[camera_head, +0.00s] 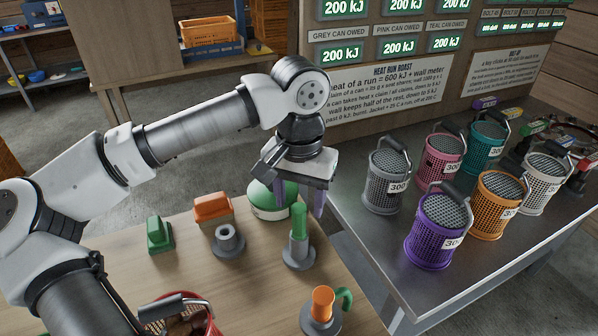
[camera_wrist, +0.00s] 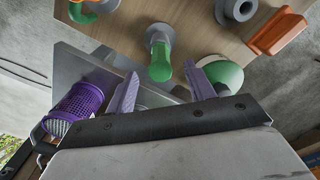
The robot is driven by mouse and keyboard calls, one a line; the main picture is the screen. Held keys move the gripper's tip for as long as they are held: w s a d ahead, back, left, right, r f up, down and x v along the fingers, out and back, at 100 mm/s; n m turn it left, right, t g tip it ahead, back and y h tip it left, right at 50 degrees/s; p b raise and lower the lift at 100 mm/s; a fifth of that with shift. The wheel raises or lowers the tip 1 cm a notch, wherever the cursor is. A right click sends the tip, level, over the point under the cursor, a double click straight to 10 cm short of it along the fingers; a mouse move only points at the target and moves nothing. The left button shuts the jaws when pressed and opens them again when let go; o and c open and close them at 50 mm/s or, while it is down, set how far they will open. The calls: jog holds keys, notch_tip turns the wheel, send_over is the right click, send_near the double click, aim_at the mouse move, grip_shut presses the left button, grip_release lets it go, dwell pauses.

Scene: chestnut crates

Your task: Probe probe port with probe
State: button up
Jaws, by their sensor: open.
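No label marks the probe or its port. A green upright handle (camera_head: 299,222) stands in a round grey base (camera_head: 298,252) and may be the probe; it also shows in the wrist view (camera_wrist: 160,62). A grey ring-shaped socket (camera_head: 228,241) with an open hole stands to its left and may be the port; it shows at the top of the wrist view (camera_wrist: 238,8). My gripper (camera_head: 299,196) is open and empty, its purple fingers close above and behind the green handle's top. In the wrist view its fingertips (camera_wrist: 163,84) lie either side of the handle.
A green-and-white dome (camera_head: 268,203), an orange block (camera_head: 212,208), a green block (camera_head: 160,234) and an orange cylinder (camera_head: 322,303) with a green hook share the wooden table. A red basket (camera_head: 210,325) is at the front. Several mesh cans, including a purple one (camera_head: 436,232), stand on the metal table.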

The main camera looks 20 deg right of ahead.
aim_at(299, 222)
jog(key=shift+f, duration=3.1)
grip_shut()
jog(key=shift+r+p, duration=0.35)
jog(key=shift+r, duration=0.3)
jog(key=c, duration=0.8)
grip_release()
grip_shut()
jog(key=shift+r, duration=0.1)
